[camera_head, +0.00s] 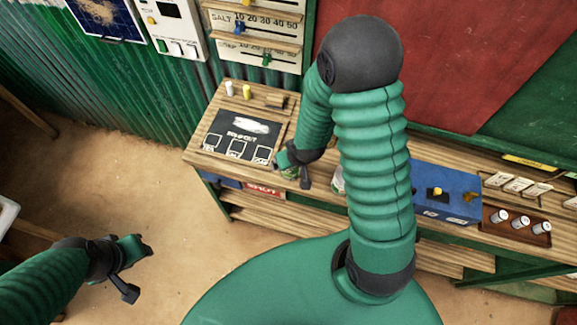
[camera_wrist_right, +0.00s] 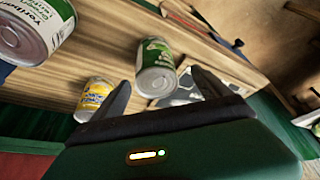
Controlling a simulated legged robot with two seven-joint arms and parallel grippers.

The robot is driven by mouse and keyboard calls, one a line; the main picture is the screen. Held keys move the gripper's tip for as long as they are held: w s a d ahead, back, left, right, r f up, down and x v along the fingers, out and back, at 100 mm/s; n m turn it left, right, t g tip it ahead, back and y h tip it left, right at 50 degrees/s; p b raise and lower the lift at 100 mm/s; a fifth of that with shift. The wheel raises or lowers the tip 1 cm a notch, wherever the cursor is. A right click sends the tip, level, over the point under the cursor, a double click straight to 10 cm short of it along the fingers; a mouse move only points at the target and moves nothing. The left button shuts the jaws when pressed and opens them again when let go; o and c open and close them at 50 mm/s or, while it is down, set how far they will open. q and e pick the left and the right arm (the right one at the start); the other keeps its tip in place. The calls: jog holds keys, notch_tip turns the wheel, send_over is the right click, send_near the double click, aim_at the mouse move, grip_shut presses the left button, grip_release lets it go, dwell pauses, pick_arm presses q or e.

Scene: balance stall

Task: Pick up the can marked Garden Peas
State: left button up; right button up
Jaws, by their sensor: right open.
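A can with a green label (camera_wrist_right: 155,68) stands on the wooden counter in the right wrist view; its words are too small to read surely. My right gripper (camera_wrist_right: 162,82) is open, with one finger on each side of this can in the picture; I cannot tell if they touch it. In the head view the green can (camera_head: 289,173) is partly hidden under my right gripper (camera_head: 296,168). A yellow can (camera_wrist_right: 92,97) and a larger-looking white and green can (camera_wrist_right: 38,30) are nearby. My left gripper (camera_head: 130,264) hangs low over the floor, away from the counter.
A dark board (camera_head: 236,137) lies on the counter left of the can, with small pegs behind it. A slider panel (camera_head: 257,30) hangs behind.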

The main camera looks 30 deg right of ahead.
jog(key=shift+x, duration=0.85)
jog(key=shift+s+d+f, duration=0.1)
jog(key=shift+d+f, duration=0.35)
jog(key=shift+f, duration=0.1)
jog(key=x, duration=0.2)
jog(key=p+x, duration=0.1)
jog(key=x, duration=0.1)
jog(key=shift+w+a+f, duration=0.15)
jog(key=shift+w+f, duration=0.1)
jog(key=shift+w, duration=0.2)
pick_arm(q)
jog(key=shift+s+r, duration=0.45)
jog(key=shift+r, duration=0.3)
pick_arm(e)
jog(key=shift+s, duration=0.1)
jog(key=c, duration=0.4)
jog(key=shift+d, duration=0.2)
jog(key=c, duration=0.5)
jog(key=shift+a, duration=0.1)
jog(key=c, duration=1)
pick_arm(q)
jog(key=shift+d, duration=0.15)
pick_arm(e)
grip_shut()
jog(key=shift+r, duration=0.15)
